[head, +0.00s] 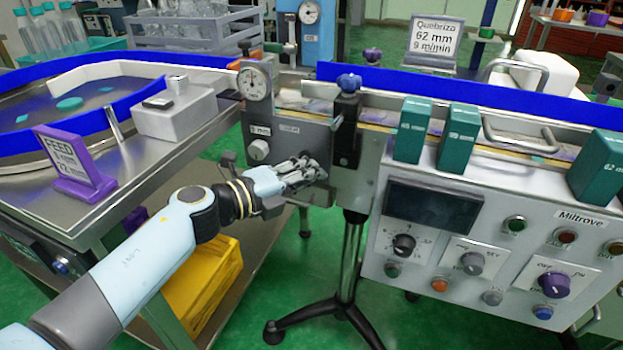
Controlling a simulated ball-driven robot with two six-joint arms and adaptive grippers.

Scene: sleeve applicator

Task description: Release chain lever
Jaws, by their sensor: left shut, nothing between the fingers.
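My left gripper (318,172) reaches in from the left, in front of the grey machine panel (291,140) between the round table and the control cabinet. Its fingers are shut with nothing seen between them. A small light lever-like piece (337,122) sits beside this block, above the fingertips. I cannot tell for sure which part is the chain lever. My fingers hide part of the lower panel, and I cannot tell whether they touch it. My right gripper is out of view.
The control cabinet (450,250) with knobs and buttons fills the right, with teal boxes (412,130) along its top. A dial gauge (254,84) stands above the panel. The purple FEED sign (72,165) is on the left table. A tripod stand (348,262) is below.

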